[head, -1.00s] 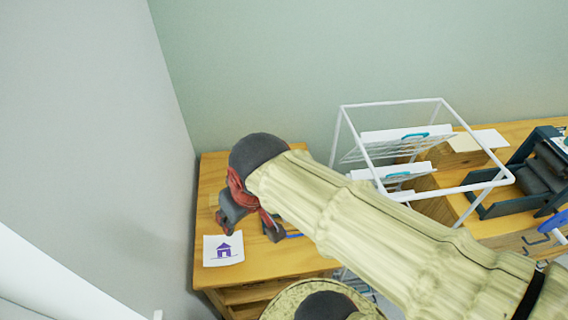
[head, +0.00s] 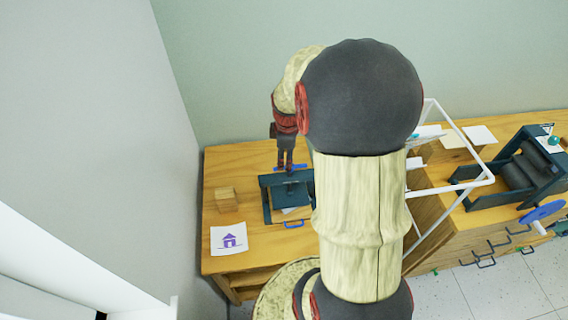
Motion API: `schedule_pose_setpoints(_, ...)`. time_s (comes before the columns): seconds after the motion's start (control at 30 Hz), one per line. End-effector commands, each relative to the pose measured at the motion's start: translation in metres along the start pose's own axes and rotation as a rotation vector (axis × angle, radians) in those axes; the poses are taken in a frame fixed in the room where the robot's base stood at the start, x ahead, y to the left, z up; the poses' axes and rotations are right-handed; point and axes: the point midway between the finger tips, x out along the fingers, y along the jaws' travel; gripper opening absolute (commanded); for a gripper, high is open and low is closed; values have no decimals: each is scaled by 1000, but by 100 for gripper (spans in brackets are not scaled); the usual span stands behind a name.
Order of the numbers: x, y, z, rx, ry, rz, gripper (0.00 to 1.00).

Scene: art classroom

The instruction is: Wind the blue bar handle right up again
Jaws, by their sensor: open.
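A small dark press (head: 266,205) stands on the wooden bench, partly hidden behind my arm. A blue bar handle (head: 291,167) shows at its top, and my gripper (head: 287,166) is right at it, pointing down with its fingers open. I cannot tell whether the fingers touch the bar or only stand around it. A second blue handle (head: 293,225) is low at the press's front edge, beside a pale sheet (head: 295,212).
A wooden block (head: 226,199) and a house print (head: 229,239) lie left of the press. The left wall is close to the bench.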

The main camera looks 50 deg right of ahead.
Motion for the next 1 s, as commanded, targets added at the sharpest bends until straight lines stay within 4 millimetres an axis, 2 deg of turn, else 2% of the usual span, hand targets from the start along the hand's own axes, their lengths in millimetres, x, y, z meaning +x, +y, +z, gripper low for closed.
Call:
schedule_pose_setpoints(0.13,0,5,-1,-153,3,19,44)
schedule_pose_setpoints(0.33,6,4,-2,-210,2,18,44)
schedule_pose_setpoints(0.7,59,5,-2,-208,2,17,44)
schedule_pose_setpoints(0.83,72,5,-2,-208,2,17,44)
schedule_pose_setpoints(1.0,77,6,-2,-207,3,21,44)
